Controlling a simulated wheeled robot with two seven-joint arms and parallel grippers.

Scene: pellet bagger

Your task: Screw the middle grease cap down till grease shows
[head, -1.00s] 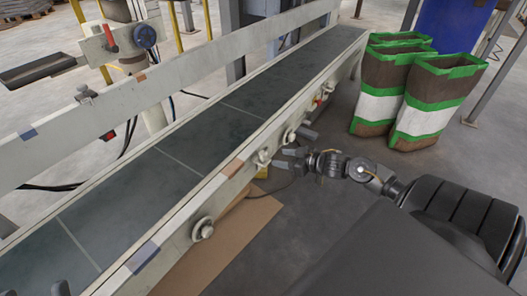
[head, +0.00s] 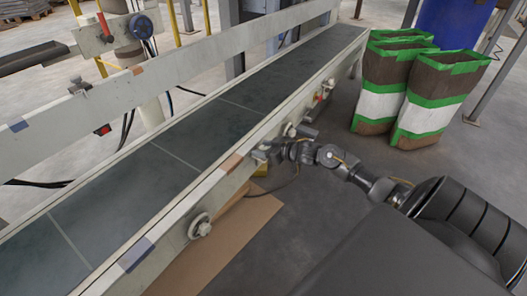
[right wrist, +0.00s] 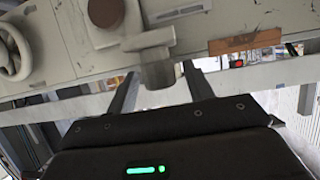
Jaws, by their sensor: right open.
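My right gripper (head: 262,153) is at the near side rail of the conveyor and largely hides the middle grease cap in the head view. In the right wrist view my right gripper (right wrist: 162,72) is open. A short grey cylinder, which looks like the middle grease cap (right wrist: 157,74), sits between its fingertips below a pale fitting. I cannot tell whether either finger touches it. No grease can be made out. Another round fitting (head: 200,227) is on the rail nearer to me, and one more (head: 290,130) is farther along. My left gripper is not in view.
The conveyor belt (head: 150,180) is bare. A brown sheet (head: 222,243) lies on the floor below the rail. A dark lever (head: 307,132) sticks out just beyond my right gripper. Green-banded sacks (head: 425,105) stand at the right. A brown patch (right wrist: 245,41) marks the rail.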

